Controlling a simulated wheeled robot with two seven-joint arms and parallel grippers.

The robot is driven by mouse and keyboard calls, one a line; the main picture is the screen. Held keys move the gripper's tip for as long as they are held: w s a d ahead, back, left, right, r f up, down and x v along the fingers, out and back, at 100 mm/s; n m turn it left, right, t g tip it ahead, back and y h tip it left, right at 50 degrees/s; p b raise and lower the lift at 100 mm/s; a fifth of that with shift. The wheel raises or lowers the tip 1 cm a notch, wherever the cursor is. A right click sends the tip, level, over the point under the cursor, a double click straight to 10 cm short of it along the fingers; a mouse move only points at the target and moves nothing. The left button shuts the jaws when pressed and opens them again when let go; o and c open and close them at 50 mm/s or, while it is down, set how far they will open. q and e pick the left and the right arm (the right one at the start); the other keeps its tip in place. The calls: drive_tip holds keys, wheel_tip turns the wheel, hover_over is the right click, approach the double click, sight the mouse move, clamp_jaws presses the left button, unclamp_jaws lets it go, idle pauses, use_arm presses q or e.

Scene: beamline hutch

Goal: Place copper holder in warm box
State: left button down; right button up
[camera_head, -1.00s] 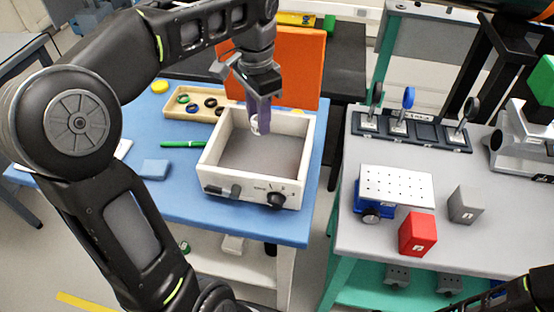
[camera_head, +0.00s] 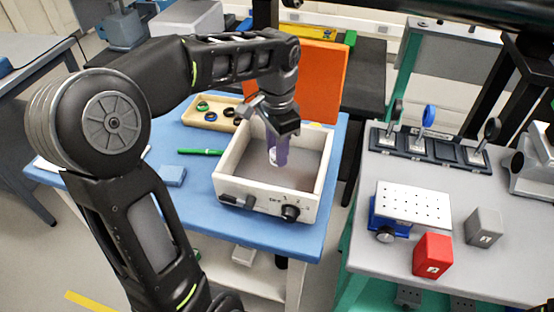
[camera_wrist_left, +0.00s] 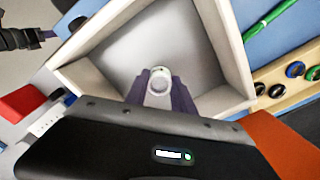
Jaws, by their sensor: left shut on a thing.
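The warm box (camera_head: 222,179) is a white open-topped box with knobs on its front, standing on the blue table. Its orange lid (camera_head: 318,80) stands upright behind it. My left gripper (camera_head: 278,154), with purple fingers, points down inside the box walls. It is shut on a small pale round piece, the holder (camera_head: 273,157), which also shows between the fingers in the left wrist view (camera_wrist_left: 160,80). Whether the holder touches the box floor I cannot tell. My right gripper (camera_wrist_left: 48,34) shows only partly at the wrist view's upper left; its opening is unclear.
A wooden tray (camera_head: 189,115) with rings and a green pen (camera_head: 200,152) lie left of the box. A blue block (camera_head: 173,176) is further left. The right bench holds a perforated stage (camera_head: 412,202), a red block (camera_head: 432,255), a grey block (camera_head: 484,226) and a mount rack (camera_head: 440,149).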

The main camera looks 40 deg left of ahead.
use_arm(q)
wheel_tip(320, 180, down, 4)
drive_tip(key=shift+r, duration=0.15)
drive_tip(key=c, duration=1.1)
unclamp_jaws()
drive_tip(key=shift+o, duration=0.2)
